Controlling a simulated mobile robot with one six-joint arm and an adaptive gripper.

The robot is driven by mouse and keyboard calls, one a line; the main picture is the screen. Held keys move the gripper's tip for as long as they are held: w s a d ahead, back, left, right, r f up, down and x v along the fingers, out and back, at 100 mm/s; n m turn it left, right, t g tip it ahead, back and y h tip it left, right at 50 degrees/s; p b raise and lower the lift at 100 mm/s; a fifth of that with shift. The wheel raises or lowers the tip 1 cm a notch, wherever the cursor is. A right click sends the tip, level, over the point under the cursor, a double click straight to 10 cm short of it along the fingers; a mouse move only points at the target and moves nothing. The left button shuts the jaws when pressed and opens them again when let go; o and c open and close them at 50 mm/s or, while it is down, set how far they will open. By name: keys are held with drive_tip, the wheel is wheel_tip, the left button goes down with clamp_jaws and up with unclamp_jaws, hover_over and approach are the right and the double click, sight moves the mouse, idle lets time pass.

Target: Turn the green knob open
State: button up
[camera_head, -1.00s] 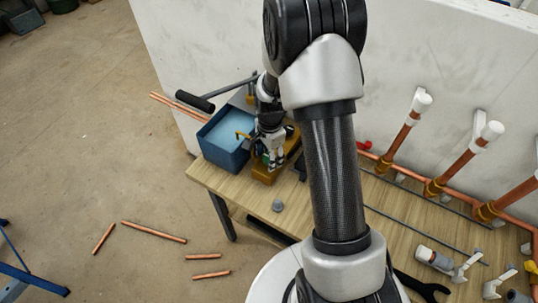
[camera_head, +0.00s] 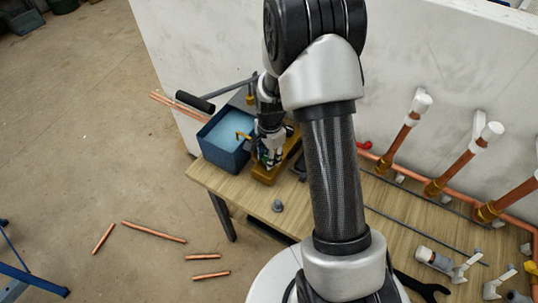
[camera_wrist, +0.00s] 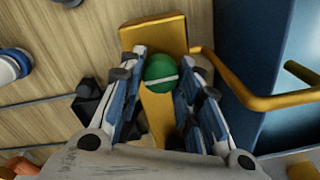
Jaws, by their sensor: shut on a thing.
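The green knob (camera_wrist: 161,69) is round with a pale bar across its top. It sits over a brass-coloured base block (camera_wrist: 160,32) in the wrist view. My gripper (camera_wrist: 160,80) has a finger on each side of the knob and is shut on it. In the head view my gripper (camera_head: 271,158) is at the brass base (camera_head: 266,175) beside the blue tub, and the knob is mostly hidden by the fingers.
A blue tub (camera_head: 222,163) of water stands left of my gripper, with a brass spout (camera_wrist: 265,100) reaching over it. Copper pipes (camera_head: 395,143) with white caps line the wall at right. A small grey part (camera_head: 277,206) stands on the wooden table (camera_head: 240,190).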

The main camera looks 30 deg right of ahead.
drive_tip(key=n, duration=0.4)
drive_tip(key=shift+n, duration=0.4)
drive_tip(key=n, duration=0.4)
drive_tip(key=shift+w+p, duration=0.1)
drive_tip(key=shift+p, duration=0.2)
drive_tip(key=n, duration=0.5)
drive_tip(key=shift+n, duration=1.8)
drive_tip(key=o, duration=1.1)
drive_tip(key=shift+a, duration=0.1)
drive_tip(key=shift+c, duration=0.2)
wheel_tip(320, 180, up, 12)
drive_tip(key=shift+d, duration=0.25)
